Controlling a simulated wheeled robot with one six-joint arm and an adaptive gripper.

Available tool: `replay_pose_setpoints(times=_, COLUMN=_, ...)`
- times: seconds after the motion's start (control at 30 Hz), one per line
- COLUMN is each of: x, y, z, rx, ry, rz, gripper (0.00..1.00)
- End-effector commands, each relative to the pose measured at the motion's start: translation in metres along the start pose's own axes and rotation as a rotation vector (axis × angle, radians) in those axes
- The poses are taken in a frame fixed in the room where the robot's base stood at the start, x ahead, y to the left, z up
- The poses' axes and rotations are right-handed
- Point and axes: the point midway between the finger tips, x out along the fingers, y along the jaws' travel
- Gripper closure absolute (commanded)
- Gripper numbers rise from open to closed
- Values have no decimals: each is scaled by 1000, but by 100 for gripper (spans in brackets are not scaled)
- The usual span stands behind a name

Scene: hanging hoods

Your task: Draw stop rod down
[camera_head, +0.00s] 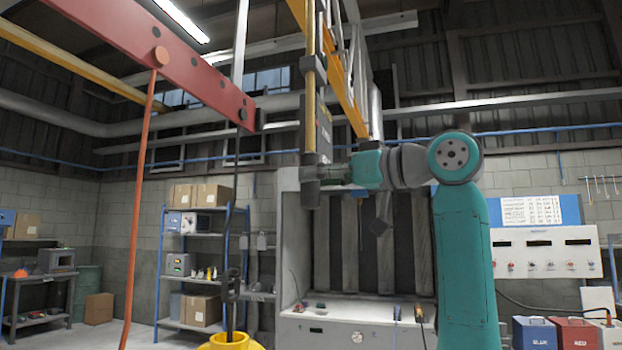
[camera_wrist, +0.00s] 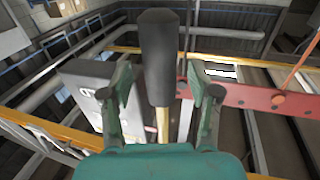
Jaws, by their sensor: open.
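A yellow rod (camera_head: 310,105) hangs upright near the picture's middle, with a dark cylindrical grip at its lower end (camera_head: 311,194). My gripper (camera_head: 314,172) is at the height of this grip, reaching in from the right. In the wrist view the dark grip (camera_wrist: 157,50) and a short piece of yellow rod (camera_wrist: 163,125) lie between the two open fingers (camera_wrist: 160,75). Gaps show on both sides, so the fingers are around the grip but not closed on it. No label naming the stop rod is readable.
A grey box (camera_head: 324,130) hangs close beside the rod. A red beam (camera_head: 190,68) with a thin orange rod (camera_head: 137,215) is at the left. A grey hood (camera_head: 288,240) stands behind, with shelves (camera_head: 195,235) to its left and a panel (camera_head: 545,252) at right.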

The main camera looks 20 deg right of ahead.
Motion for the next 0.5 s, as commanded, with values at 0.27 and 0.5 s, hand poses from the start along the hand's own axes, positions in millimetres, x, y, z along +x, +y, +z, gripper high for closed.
replay_pose_setpoints(times=0.27, x=21, y=0, z=0, rx=0, ry=0, rz=-1, gripper=39)
replay_pose_setpoints(times=0.5, x=22, y=0, z=0, rx=0, ry=0, rz=0, gripper=39)
